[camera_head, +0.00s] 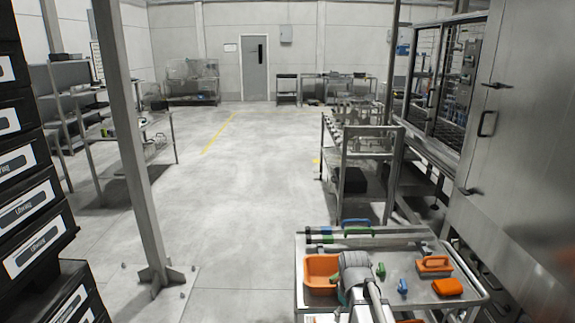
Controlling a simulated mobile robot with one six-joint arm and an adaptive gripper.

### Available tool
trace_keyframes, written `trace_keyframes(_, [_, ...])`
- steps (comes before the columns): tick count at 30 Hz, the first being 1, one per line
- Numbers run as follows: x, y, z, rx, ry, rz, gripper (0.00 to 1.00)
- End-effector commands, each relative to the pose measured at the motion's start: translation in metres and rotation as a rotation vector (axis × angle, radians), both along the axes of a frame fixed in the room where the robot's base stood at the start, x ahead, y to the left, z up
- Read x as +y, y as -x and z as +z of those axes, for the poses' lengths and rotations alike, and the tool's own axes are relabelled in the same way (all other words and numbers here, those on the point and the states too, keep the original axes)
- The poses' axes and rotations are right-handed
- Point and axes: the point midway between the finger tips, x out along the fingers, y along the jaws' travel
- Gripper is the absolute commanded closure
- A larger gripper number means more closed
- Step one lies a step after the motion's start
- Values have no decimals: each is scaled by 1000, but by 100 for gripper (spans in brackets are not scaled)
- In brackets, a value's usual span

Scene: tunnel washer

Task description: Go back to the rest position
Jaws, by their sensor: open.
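A grey jointed part of my arm (358,278) rises from the bottom edge in front of the steel cart. My gripper's fingers do not show in this view, so what they are near is hidden. The steel cart (400,262) stands at the lower right. On it are an orange bin (320,272) left of my arm, an orange-handled tool (434,265), an orange block (447,287), a small blue item (402,286) and a small green item (381,270). Several coloured-handled tools lie along its back edge.
A grey post (133,140) with a bolted foot and a stack of black drawers (35,220) stand at the left. A large steel cabinet (520,130) closes the right side. A metal workbench (365,150) stands behind the cart. The middle floor (240,190) is clear toward a grey door (254,75).

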Motion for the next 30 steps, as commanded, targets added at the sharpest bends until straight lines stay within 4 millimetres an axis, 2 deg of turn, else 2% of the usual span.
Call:
trace_keyframes(1, [0, 14, 1, 0, 0, -64, 8])
trace_keyframes(6, [1, 44, 3, 0, 0, -298, 8])
trace_keyframes(12, [2, 68, 4, 0, 0, -506, 8])
trace_keyframes(18, [2, 75, 5, 0, 0, -593, 8])
trace_keyframes(30, [2, 75, 5, 0, 0, -598, 8])
